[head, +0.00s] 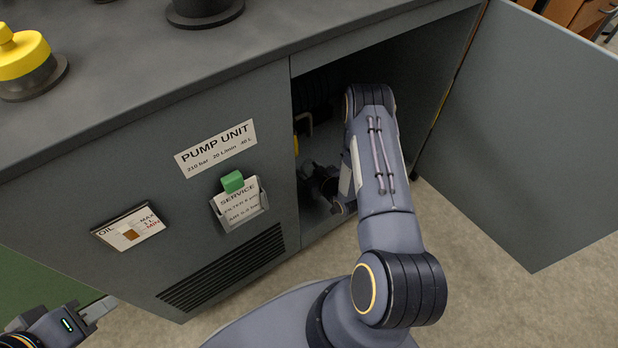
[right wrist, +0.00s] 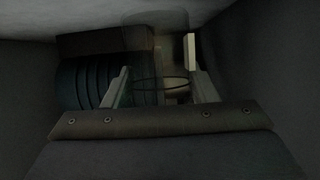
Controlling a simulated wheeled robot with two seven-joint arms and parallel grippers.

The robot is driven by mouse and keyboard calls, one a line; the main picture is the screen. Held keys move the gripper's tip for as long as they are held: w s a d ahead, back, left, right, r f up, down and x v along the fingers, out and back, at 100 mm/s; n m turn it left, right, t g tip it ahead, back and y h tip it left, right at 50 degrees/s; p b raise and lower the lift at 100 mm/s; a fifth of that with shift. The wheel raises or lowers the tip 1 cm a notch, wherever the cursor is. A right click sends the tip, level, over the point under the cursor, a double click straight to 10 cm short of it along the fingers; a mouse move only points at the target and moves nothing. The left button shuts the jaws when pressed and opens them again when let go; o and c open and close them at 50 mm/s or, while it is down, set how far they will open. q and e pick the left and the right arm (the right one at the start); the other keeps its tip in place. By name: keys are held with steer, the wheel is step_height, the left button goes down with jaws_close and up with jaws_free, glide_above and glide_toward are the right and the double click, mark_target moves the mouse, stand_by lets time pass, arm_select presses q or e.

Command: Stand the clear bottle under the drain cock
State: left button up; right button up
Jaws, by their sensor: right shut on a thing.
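My right arm reaches into the open cabinet of the pump unit (head: 225,215); its own links hide most of its gripper in the head view. In the right wrist view my right gripper (right wrist: 162,86) is shut on the clear bottle (right wrist: 158,88). The bottle's round rim shows between the two fingers and it looks upright; its base is hidden.
The cabinet door (head: 540,130) stands open on the right. A dark ribbed cylinder (right wrist: 85,82) is left of the bottle in the right wrist view, and a pale upright part (right wrist: 189,50) is beyond it. The cabinet walls are close on both sides.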

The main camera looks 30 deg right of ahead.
steer(key=f, duration=0.1)
steer(key=f+b, duration=0.1)
steer(key=f, duration=0.2)
steer(key=shift+w+d, duration=0.1)
steer(key=shift+w, duration=0.25)
steer(key=shift+r, duration=0.1)
steer(key=shift+f+b, duration=0.2)
steer(key=shift+b, duration=0.2)
steer(key=o, duration=1)
steer(key=shift+r, duration=0.15)
